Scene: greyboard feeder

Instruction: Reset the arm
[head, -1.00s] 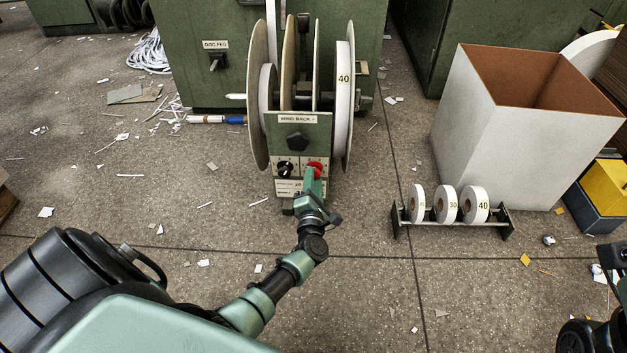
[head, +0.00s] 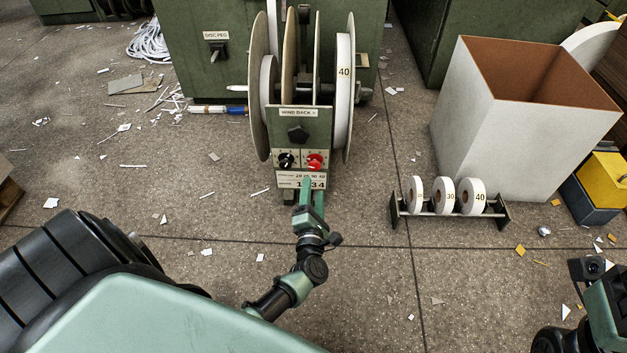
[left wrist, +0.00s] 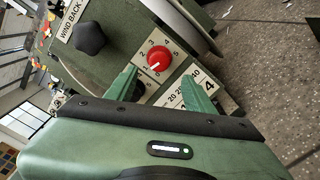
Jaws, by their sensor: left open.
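My left gripper (head: 312,190) is open and empty, just below the red knob (head: 315,161) on the feeder's front panel. The red knob also shows in the left wrist view (left wrist: 158,57), between and beyond the two green fingertips (left wrist: 160,88), apart from them. A black knob (head: 286,161) sits left of the red one. A number strip (head: 301,180) lies under the knobs, partly hidden by the gripper. My right arm (head: 600,300) shows at the lower right edge; its fingers are not in view.
The feeder (head: 299,130) carries large reels, one marked 40 (head: 344,90). A rack (head: 450,213) with small rolls stands to the right, before a tall white box (head: 470,130). Paper scraps litter the floor.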

